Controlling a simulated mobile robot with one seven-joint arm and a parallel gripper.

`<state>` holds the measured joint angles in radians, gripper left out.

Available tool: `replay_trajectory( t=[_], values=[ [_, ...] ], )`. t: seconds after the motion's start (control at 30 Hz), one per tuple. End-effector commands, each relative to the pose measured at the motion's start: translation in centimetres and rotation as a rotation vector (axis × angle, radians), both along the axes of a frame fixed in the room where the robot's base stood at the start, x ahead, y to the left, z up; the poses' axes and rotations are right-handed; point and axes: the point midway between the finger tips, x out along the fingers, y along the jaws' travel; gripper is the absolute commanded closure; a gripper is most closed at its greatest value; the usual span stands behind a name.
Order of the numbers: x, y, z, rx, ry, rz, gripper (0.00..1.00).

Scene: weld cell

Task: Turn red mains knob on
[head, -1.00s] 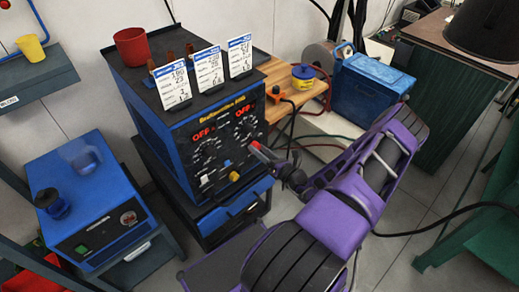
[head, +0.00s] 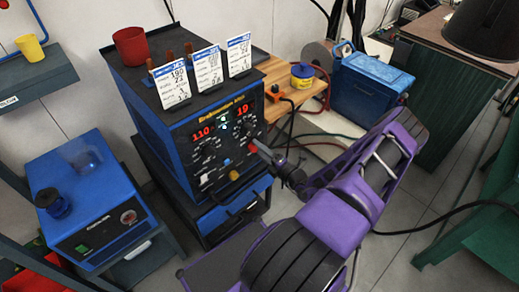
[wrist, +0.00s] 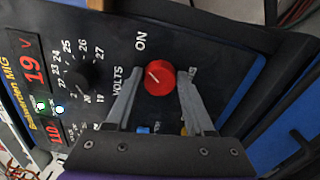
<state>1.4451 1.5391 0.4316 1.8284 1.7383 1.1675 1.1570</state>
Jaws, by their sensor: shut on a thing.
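The red mains knob (wrist: 161,80) is on the dark front panel of the blue welder (head: 160,105). A white mark on the knob's face points roughly toward the "ON" label in the wrist view. My gripper (wrist: 158,86) has one finger on each side of the knob and is shut on it. In the head view, my gripper (head: 262,152) reaches the right edge of the panel from the right. The panel's displays are lit, reading 110 and 19 (wrist: 33,70). A small light beside them glows cyan.
Black dials (wrist: 88,76) and a yellow knob (head: 234,175) share the panel. A blue unit (head: 90,195) is at left, a blue toolbox (head: 368,88) at back right.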

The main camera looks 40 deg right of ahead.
Motion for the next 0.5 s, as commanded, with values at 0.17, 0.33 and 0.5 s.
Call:
replay_trajectory(
  t=[0.17, 0.33, 0.5],
  values=[
    [-0.14, 0.08, -0.22, 0.088, 0.011, 0.001, 1.00],
    [-0.14, 0.09, -0.24, 0.136, 0.015, 0.002, 1.00],
    [-0.14, 0.11, -0.25, 0.156, 0.017, 0.002, 1.00]
  ],
)
